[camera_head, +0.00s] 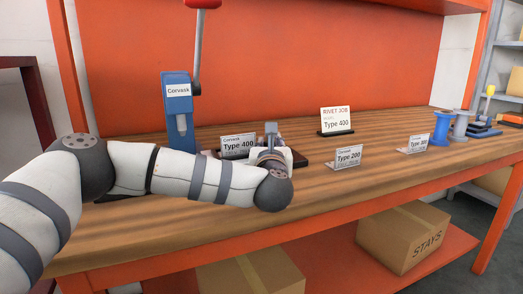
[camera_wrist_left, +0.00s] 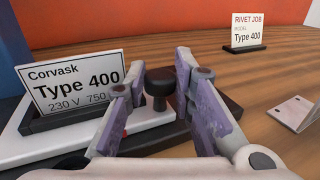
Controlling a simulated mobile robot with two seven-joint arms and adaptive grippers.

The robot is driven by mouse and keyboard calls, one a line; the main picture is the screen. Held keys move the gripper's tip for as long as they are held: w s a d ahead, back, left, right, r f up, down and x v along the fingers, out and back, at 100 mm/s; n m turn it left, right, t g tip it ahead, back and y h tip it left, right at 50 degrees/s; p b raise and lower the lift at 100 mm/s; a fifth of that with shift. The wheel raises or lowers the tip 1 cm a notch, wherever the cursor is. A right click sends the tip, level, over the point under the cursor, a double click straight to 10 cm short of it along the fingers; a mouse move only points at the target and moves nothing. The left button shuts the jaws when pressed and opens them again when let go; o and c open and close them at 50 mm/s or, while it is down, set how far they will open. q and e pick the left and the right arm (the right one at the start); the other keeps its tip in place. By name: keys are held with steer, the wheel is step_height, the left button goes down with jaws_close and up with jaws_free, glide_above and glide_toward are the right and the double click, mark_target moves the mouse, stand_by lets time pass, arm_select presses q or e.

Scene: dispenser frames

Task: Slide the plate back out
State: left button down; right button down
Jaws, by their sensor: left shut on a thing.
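A nameplate reading "Corvask Type 400" (camera_head: 238,146) stands tilted in a black holder in front of the blue press (camera_head: 179,108). In the left wrist view, the same nameplate (camera_wrist_left: 72,85) is on the left, its holder on a pale base (camera_wrist_left: 45,148). My left gripper (camera_wrist_left: 160,90) is shut on a dark round knob (camera_wrist_left: 160,78) just right of the nameplate. In the head view, my left gripper (camera_head: 271,140) is beside the nameplate, partly hidden by my wrist. What the knob joins to is mostly hidden. My right gripper is in neither view.
A "Rivet Job Type 400" card (camera_head: 336,120) stands behind. A Type 200 plate (camera_head: 348,156) and another plate (camera_head: 413,143) stand to the right. Blue and grey spools (camera_head: 440,128) are at the far right. The wooden bench (camera_head: 375,180) is clear near its front edge.

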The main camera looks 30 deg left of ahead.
arm_select(q)
steer(key=shift+w+d, duration=0.15)
steer(key=shift+r, duration=0.1)
steer(key=c, duration=1.7)
jaws_free()
steer(key=shift+d, duration=0.1)
steer(key=shift+w, duration=0.15)
steer(key=v, duration=1.2)
